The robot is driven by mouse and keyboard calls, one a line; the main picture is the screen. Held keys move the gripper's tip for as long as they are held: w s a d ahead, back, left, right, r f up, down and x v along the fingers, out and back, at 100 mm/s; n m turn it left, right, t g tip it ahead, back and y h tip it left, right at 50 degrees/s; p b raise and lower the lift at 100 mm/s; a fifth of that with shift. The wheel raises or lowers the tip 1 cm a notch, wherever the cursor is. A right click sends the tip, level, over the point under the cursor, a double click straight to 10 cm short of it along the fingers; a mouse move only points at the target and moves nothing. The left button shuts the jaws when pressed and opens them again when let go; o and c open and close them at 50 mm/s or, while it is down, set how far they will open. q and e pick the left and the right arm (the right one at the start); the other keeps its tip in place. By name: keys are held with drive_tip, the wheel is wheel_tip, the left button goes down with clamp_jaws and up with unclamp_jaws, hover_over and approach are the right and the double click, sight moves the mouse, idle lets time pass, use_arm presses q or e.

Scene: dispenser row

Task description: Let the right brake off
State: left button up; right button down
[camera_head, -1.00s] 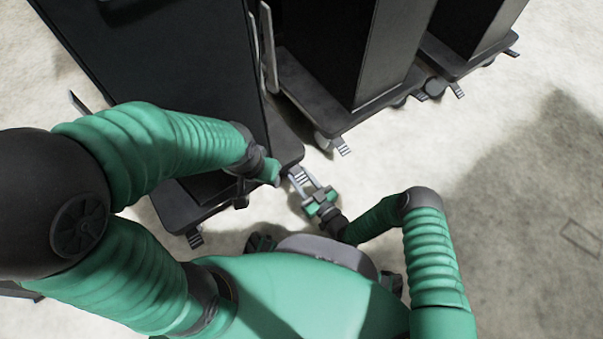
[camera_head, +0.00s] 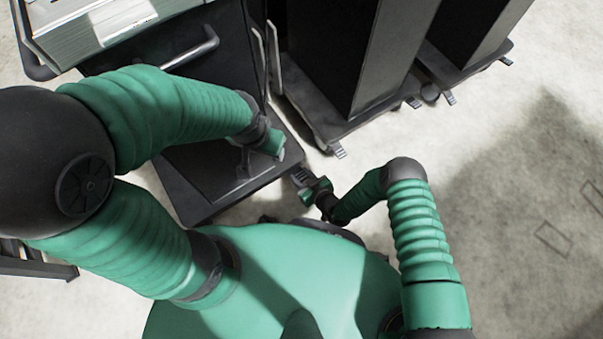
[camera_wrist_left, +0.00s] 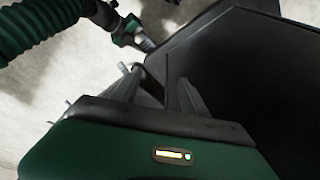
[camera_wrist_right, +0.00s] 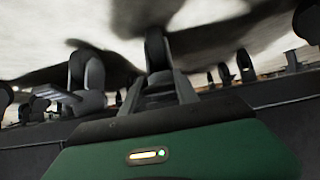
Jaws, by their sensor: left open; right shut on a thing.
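The near dark cart's base plate (camera_head: 190,200) lies in front of me in the head view. Its right brake pedal, a small ribbed lever (camera_head: 299,175), sticks out at the base's right front corner. My right gripper (camera_head: 304,182) is at that pedal, low by the floor, and shut on it; the fingers partly hide it. The right wrist view shows the right gripper's fingers (camera_wrist_right: 122,82) up close under the dark base. My left gripper (camera_wrist_left: 156,88) is open and empty above the base plate, left of the right gripper.
A stack of pale sheets (camera_head: 85,28) and a bar handle (camera_head: 190,52) are on the near cart's upper part. Other dark carts (camera_head: 325,60) stand behind to the right, with pedals such as this one (camera_head: 338,150). The floor at right (camera_head: 520,190) is clear.

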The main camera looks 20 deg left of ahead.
drive_tip(key=shift+r, duration=0.1)
idle(0.3)
drive_tip(key=c, duration=0.9)
unclamp_jaws()
drive_tip(key=shift+s+d+r+p, duration=0.1)
drive_tip(key=shift+d+r+p, duration=0.05)
drive_tip(key=shift+r+p, duration=0.15)
drive_tip(key=p+v, duration=0.8)
drive_tip(key=v, duration=0.8)
